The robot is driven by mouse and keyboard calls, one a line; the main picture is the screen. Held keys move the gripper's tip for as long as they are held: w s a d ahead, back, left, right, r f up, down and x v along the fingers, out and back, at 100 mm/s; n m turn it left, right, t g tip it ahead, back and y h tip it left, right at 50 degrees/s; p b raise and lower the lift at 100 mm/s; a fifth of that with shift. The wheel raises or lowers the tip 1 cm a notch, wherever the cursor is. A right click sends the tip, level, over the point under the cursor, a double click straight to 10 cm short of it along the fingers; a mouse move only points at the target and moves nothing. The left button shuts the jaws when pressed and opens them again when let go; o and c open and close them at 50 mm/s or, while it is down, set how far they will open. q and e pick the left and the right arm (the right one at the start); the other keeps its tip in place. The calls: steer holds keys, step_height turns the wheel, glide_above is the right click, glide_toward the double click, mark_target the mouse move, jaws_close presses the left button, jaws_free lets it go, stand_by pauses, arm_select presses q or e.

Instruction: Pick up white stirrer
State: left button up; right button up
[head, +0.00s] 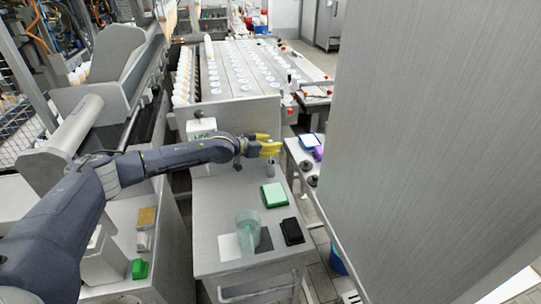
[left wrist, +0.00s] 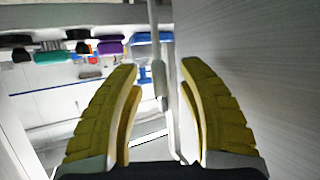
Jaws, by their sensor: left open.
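I cannot pick out a white stirrer with certainty in either view. In the head view, my left gripper (head: 277,146) has yellow fingers and reaches out over the far part of the small grey table (head: 214,205). In the left wrist view, the two yellow fingers (left wrist: 160,72) stand apart. A thin pale rod (left wrist: 159,60) runs lengthwise in the gap between them; I cannot tell what it is or whether it lies within reach. A translucent teal cup (head: 247,227) stands near the table's front; its contents are unclear. My right gripper is not in view.
A green box (head: 274,195) and a black item (head: 292,231) lie on the table. A small metal cylinder (head: 242,165) stands just below the gripper. A large grey panel (head: 440,130) blocks the right side. A conveyor with cups (head: 250,75) lies behind.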

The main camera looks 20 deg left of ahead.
arm_select(q)
steer(key=c, duration=0.9)
steer(key=shift+o, duration=0.2)
steer(key=shift+r, duration=0.1)
